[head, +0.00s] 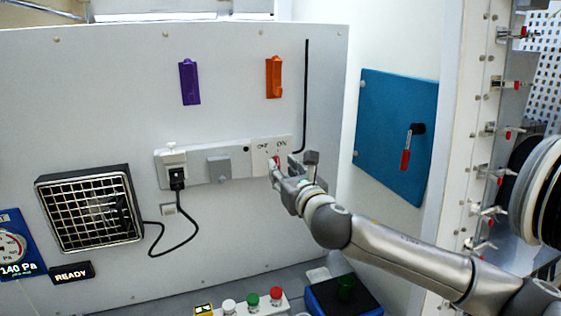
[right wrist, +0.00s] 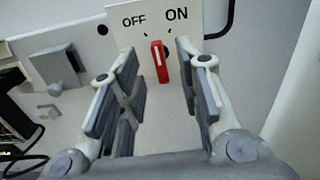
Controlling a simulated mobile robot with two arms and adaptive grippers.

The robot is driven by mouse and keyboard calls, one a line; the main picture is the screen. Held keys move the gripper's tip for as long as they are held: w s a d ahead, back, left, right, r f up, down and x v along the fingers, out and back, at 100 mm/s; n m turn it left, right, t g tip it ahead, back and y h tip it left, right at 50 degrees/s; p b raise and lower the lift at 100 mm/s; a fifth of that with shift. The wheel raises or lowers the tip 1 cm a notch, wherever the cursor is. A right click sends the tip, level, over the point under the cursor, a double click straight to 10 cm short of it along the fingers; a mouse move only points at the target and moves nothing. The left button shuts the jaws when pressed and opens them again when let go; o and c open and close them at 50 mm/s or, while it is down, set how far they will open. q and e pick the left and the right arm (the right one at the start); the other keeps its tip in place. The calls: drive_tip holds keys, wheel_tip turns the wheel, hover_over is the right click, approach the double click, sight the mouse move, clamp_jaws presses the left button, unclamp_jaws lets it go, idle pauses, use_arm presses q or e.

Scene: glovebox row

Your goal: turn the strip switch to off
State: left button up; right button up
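The strip switch is a red lever (right wrist: 160,62) on a white plate (right wrist: 125,38) marked OFF on the left and ON on the right. The lever stands nearly upright in the right wrist view; which mark it points to is hard to tell. In the head view the lever (head: 275,162) shows at the left edge of my right gripper (head: 291,172). My right gripper is open, with one finger on each side of the lever and gaps on both sides in the wrist view. My left gripper is not in view.
The power strip (head: 200,172) continues left with a plugged-in black cord (head: 177,182) and a grey socket cover (head: 218,168). A fan box (head: 90,208) is further left. A blue panel with a red-handled lever (head: 406,150) is right. Buttons (head: 252,299) stand below.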

drive_tip(key=shift+p+x, duration=0.3)
drive_tip(key=shift+x, duration=1.05)
drive_tip(key=shift+c, duration=0.2)
clamp_jaws()
